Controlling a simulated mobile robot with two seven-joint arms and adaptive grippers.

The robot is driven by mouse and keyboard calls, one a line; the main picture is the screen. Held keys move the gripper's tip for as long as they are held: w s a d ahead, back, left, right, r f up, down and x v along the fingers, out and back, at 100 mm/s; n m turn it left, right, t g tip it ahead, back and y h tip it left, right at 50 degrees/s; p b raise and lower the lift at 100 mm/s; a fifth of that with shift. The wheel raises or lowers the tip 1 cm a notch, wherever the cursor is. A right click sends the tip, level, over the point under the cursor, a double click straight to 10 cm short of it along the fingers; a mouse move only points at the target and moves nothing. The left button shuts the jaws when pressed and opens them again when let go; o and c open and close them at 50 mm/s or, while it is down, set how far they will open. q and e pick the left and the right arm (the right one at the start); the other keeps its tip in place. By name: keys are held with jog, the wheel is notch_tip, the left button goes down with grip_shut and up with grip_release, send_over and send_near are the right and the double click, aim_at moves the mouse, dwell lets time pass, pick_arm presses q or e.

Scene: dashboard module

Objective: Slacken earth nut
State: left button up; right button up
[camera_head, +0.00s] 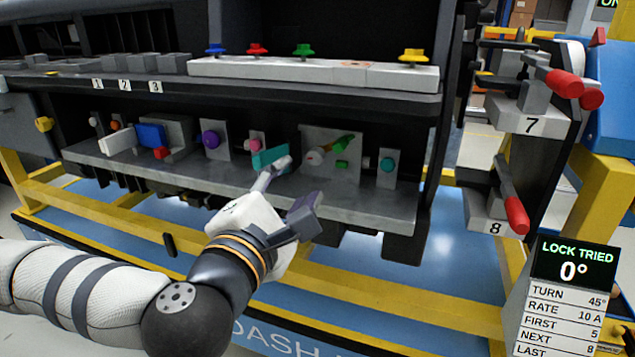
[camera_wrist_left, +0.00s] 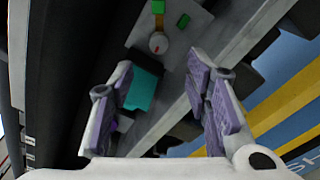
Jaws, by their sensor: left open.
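A pale round knob (camera_head: 315,157) with a reddish side sits at the lower end of a green-and-yellow piece (camera_head: 341,146) on a grey plate in the lower bay. It looks like the earth nut, but I cannot be sure. The knob also shows beyond the fingers in the left wrist view (camera_wrist_left: 158,43). My left gripper (camera_head: 293,184) is open at the front of the lower shelf, below and left of the knob and apart from it. Its purple-padded fingers (camera_wrist_left: 160,75) hold nothing. A teal block (camera_wrist_left: 145,88) shows beside the left finger. My right gripper is out of view.
The teal block (camera_head: 270,157) stands close by the left gripper. A teal knob (camera_head: 387,164) is to the right, a purple knob (camera_head: 210,139) to the left. The upper ledge (camera_head: 300,72) overhangs the bay. Red-handled levers (camera_head: 515,213) and a "LOCK TRIED 0°" display (camera_head: 574,262) are right.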

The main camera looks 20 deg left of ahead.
aim_at(314, 158)
pick_arm(q)
jog(key=w+b, duration=0.2)
jog(key=w, duration=0.6)
jog(key=shift+w+d+r+b, duration=0.1)
jog(key=shift+w+r+b, duration=0.05)
jog(key=shift+w+b, duration=0.15)
jog(key=shift+s, duration=0.1)
grip_shut()
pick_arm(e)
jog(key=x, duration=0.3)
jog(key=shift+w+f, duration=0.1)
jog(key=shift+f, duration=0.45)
